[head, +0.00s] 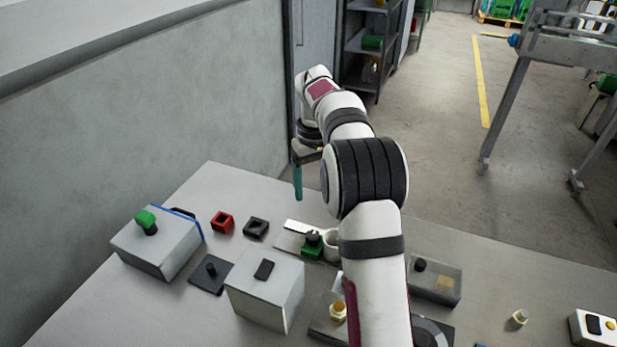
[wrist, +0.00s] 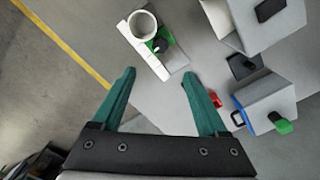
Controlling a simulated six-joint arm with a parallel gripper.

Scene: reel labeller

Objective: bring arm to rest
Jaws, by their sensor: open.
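My arm reaches over the light grey table (head: 90,310) in the head view, and my gripper (head: 298,185) hangs above the table's far part with its teal fingers down. In the wrist view my gripper (wrist: 158,82) has its two teal fingers spread wide apart. Nothing is between them. The fingers are above the table top and apart from the things on it. In the head view my own arm hides part of the table's middle.
A grey box with a green knob (head: 146,221), a red block (head: 222,221), a black block (head: 256,228) and a grey box with a black top piece (head: 264,290) stand left. A white cup (wrist: 142,22) stands beside a green part (wrist: 158,41). A wall (head: 150,90) bounds the left.

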